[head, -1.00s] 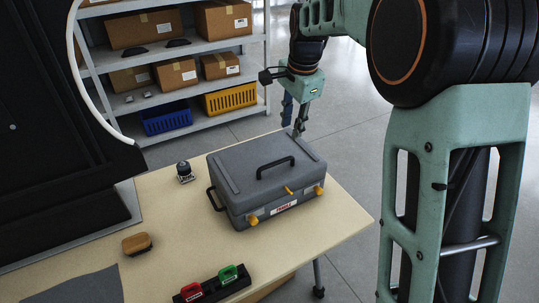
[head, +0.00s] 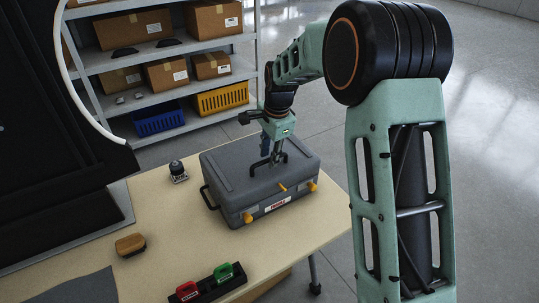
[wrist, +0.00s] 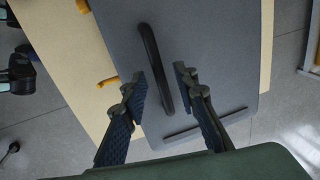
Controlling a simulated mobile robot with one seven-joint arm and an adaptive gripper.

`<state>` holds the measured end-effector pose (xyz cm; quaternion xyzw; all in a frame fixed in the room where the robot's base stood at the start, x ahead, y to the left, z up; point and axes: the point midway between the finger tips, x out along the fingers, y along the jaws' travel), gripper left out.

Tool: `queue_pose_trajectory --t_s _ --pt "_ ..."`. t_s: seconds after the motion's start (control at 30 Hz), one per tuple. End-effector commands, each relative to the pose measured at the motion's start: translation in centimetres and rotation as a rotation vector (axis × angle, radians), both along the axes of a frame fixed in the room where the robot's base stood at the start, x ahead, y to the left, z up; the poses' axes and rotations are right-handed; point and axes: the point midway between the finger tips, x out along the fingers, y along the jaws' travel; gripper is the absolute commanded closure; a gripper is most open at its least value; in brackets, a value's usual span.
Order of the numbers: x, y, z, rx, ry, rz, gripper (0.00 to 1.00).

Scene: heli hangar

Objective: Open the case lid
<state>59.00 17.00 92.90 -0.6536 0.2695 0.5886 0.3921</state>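The grey case (head: 235,180) stands shut on the table, with yellow latches (head: 248,217) on its front and a red and white label. Its black lid handle (wrist: 154,70) arches over the lid and shows in the wrist view between my fingers. My gripper (head: 273,160) is above the lid at the handle. In the wrist view my gripper (wrist: 158,75) is open, one finger on each side of the handle, with a gap to the right finger. The left finger is close to the handle; I cannot tell whether it touches.
The wooden table (head: 165,225) also holds a small dark device (head: 178,171), a wooden-backed brush (head: 130,244) and a black holder with red and green handled items (head: 208,285). A shelf with boxes (head: 172,75) stands behind. A dark panel is at left.

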Motion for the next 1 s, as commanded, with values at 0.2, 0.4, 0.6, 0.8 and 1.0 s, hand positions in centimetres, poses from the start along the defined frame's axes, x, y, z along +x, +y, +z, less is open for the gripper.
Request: queue_pose_trajectory --t_s 0.2,0.4,0.6,0.8,1.0 --pt "0.01 -0.01 -0.06 0.0 0.0 0.0 0.73" --pt "0.01 -0.02 -0.04 0.0 0.0 0.0 0.92" --pt "0.01 -0.03 -0.03 0.0 0.0 0.0 1.0" --pt "0.02 -0.02 -0.02 -0.001 -0.001 0.0 1.0" --pt "0.11 0.03 0.44 0.0 -0.001 0.0 1.0"
